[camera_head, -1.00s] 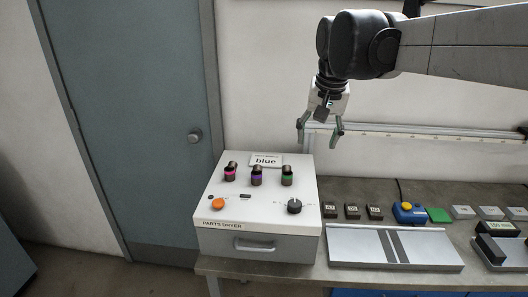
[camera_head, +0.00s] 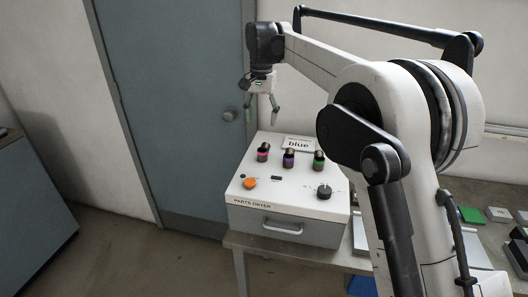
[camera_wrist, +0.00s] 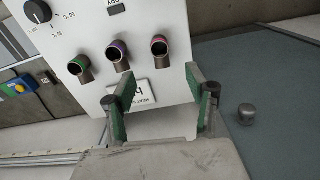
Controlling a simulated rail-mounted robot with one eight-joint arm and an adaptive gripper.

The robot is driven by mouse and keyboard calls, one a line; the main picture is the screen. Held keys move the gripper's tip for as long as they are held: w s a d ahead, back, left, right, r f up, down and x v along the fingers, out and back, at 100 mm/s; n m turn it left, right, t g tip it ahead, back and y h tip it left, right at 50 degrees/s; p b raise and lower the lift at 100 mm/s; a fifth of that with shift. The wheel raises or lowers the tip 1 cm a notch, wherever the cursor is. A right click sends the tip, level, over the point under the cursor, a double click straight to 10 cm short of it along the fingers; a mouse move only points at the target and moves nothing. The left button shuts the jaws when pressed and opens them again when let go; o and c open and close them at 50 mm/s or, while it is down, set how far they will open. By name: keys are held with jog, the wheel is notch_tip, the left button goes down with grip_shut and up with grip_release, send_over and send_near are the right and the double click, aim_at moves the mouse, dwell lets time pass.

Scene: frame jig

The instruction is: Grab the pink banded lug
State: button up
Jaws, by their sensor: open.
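The pink banded lug (camera_head: 263,152) is a dark upright cylinder with a pink band, leftmost of three on top of the white parts dryer (camera_head: 262,205). The purple banded lug (camera_head: 288,158) is in the middle and the green banded lug (camera_head: 319,161) is on the right. In the wrist view the order is mirrored, with the pink banded lug (camera_wrist: 160,46) at the right. My gripper (camera_head: 261,112) is open and empty, above and behind the pink lug in the head view. In the wrist view my gripper (camera_wrist: 165,98) has its green-padded fingers apart, clear of all lugs.
An orange button (camera_head: 250,183) and a black knob (camera_head: 324,191) are on the dryer's front. A door with a round knob (camera_head: 229,115) stands at the left. My arm hides much of the bench.

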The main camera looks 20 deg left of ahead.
aim_at(263, 149)
notch_tip(263, 149, down, 9)
jog(key=shift+r+p, duration=0.2)
jog(key=shift+p, duration=0.1)
jog(key=shift+w+f+p, duration=0.15)
jog(key=shift+f+p, duration=0.1)
jog(key=shift+f, duration=1.1)
jog(key=shift+w+f+p, duration=0.1)
jog(key=shift+f+p, duration=0.15)
jog(key=shift+f, duration=1.05)
jog(key=shift+c, duration=0.4)
jog(key=c, duration=1.2)
